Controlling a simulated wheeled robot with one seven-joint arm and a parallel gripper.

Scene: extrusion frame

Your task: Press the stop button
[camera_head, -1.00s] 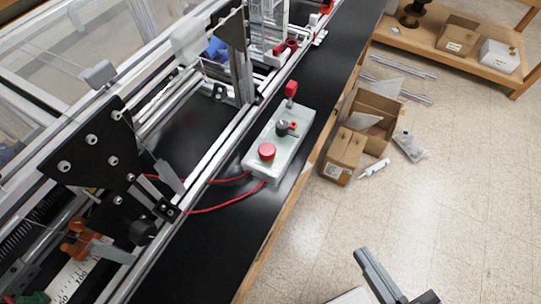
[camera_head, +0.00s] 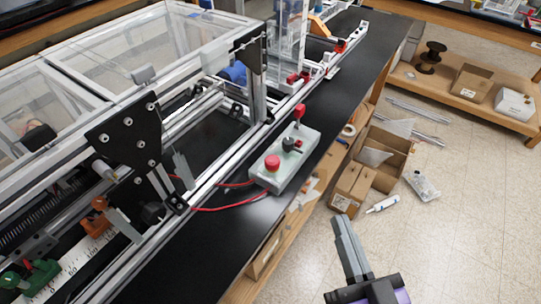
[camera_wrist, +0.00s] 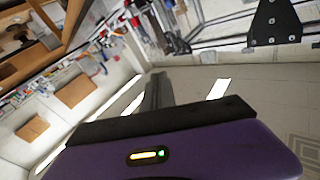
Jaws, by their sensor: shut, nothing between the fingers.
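The stop button is a red round mushroom button (camera_head: 272,162) on the near end of a pale grey-green control box (camera_head: 284,174). The box lies on the black bench top beside the extrusion frame. A dark knob (camera_head: 289,144) and a small red part sit farther along the box. My gripper (camera_head: 341,222) is shut and empty, over the floor side of the bench, below and right of the box in the head view. It is apart from the button. My gripper also shows in the wrist view (camera_wrist: 158,78), where I cannot make out the button.
Red wires (camera_head: 222,208) run from the box toward the frame. The aluminium extrusion frame (camera_head: 208,185) stands left of the box. Open cardboard boxes (camera_head: 352,188) stand on the floor to the right.

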